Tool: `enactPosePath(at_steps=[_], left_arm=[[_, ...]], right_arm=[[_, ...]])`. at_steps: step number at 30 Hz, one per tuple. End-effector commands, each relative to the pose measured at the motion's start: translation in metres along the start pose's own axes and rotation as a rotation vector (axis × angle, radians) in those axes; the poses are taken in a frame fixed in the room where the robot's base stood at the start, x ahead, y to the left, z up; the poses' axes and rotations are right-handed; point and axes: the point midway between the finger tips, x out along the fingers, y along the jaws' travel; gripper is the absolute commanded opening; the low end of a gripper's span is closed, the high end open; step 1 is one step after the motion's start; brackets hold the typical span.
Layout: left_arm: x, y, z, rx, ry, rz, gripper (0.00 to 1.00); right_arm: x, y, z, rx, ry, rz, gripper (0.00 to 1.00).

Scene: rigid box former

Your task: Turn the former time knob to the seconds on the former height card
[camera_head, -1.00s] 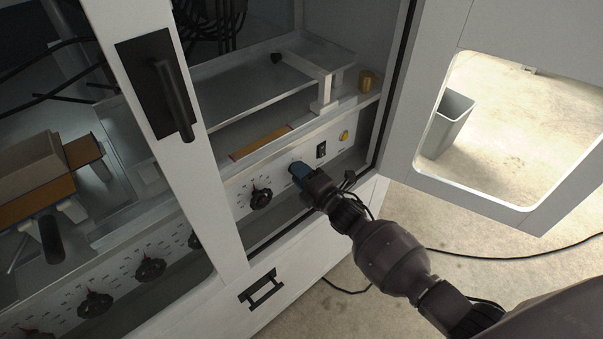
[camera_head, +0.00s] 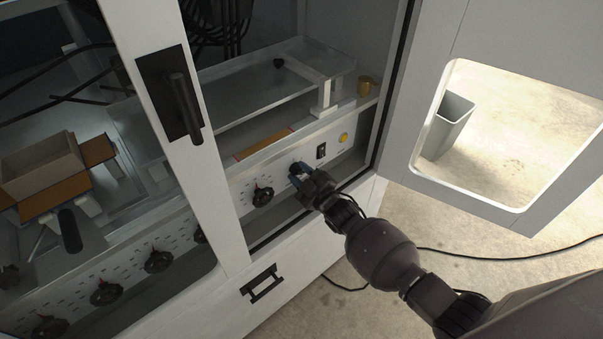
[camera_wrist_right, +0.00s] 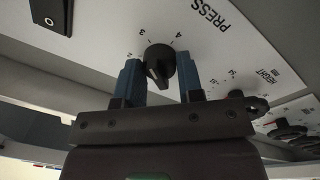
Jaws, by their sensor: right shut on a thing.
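My right gripper (camera_head: 299,174) is at the rightmost dark knob (camera_head: 294,168) on the machine's white front panel. In the right wrist view, its blue fingers (camera_wrist_right: 161,80) are on both sides of this black knob (camera_wrist_right: 158,62), shut on it. The numbers 3 and 4 show above the knob, and the nearby lettering reads "PRESS"; I cannot tell whether more of the label is hidden. I see no readable height card. My left gripper is not in view.
Another knob (camera_head: 263,194) with a red mark sits left of the held one. A black switch (camera_head: 321,151) and a yellow button (camera_head: 343,137) lie to its right. The open door (camera_head: 400,150) stands at right. A cardboard box (camera_head: 45,165) is inside at left.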

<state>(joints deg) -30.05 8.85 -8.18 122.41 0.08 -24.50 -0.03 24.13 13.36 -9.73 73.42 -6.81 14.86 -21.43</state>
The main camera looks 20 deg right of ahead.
Motion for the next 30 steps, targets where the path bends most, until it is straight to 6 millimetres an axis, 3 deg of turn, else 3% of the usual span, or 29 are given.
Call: enactPosePath(at_steps=[18, 30], left_arm=[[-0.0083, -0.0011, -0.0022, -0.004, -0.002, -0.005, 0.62], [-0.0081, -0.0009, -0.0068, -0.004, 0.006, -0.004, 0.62]], right_arm=[[-0.0001, 0.0012, -0.0009, 0.578, -0.037, 0.006, 0.11], [-0.0002, 0.0008, -0.0007, 0.859, -0.054, 0.01, 0.11]])
